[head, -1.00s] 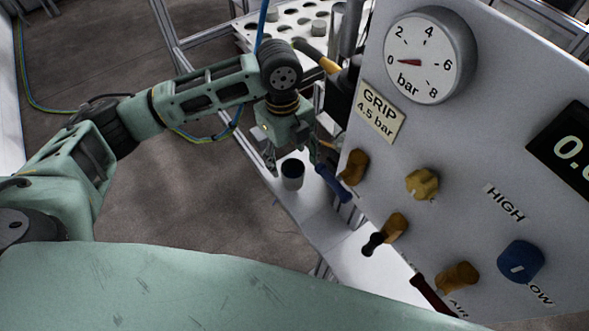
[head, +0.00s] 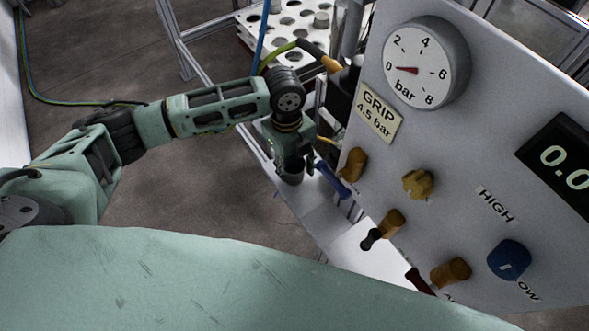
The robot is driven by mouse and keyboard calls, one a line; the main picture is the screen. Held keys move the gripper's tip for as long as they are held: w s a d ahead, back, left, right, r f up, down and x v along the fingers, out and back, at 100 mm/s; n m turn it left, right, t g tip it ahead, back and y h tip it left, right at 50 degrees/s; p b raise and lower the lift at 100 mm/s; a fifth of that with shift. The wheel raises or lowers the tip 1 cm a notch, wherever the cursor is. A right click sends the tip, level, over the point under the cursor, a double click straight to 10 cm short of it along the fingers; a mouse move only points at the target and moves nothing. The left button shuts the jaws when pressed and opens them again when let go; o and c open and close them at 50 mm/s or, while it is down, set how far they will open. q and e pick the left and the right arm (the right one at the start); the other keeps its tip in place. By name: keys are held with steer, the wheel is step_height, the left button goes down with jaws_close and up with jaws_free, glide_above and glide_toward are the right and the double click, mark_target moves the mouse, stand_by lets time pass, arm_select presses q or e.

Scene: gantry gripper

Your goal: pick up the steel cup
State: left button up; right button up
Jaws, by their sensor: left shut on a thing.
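The steel cup (head: 290,178) stands upright on the white shelf at the foot of the panel. It is small and grey, and its rim and upper part are mostly hidden by my left gripper. My left gripper (head: 291,164) points down over the cup and is shut on it. The fingertips are small and hard to make out. My right gripper is not in view.
A blue-handled tool (head: 332,182) lies close to the right of the cup. A white panel (head: 440,130) with a gauge (head: 424,64) and several knobs rises at the right. A white tray with holes (head: 262,42) stands behind. The shelf (head: 318,218) is clear in front.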

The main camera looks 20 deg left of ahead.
mark_target(290, 160)
arm_select(q)
steer(key=shift+c, duration=0.9)
steer(key=c, duration=0.3)
steer(key=shift+c, duration=0.3)
steer(key=shift+r, duration=0.4)
steer(key=shift+s+a+r+b, duration=0.15)
steer(key=shift+r+b, duration=0.35)
steer(key=shift+r, duration=0.15)
steer(key=shift+s+a+r+b, duration=0.1)
steer(key=shift+r+b, duration=0.35)
steer(key=shift+r, duration=0.15)
steer(key=s+a+b, duration=0.4)
steer(key=s+a, duration=0.6)
steer(key=s, duration=0.3)
steer(key=shift+s+a+r, duration=0.15)
steer(key=shift+s+a, duration=0.15)
steer(key=shift+s, duration=0.1)
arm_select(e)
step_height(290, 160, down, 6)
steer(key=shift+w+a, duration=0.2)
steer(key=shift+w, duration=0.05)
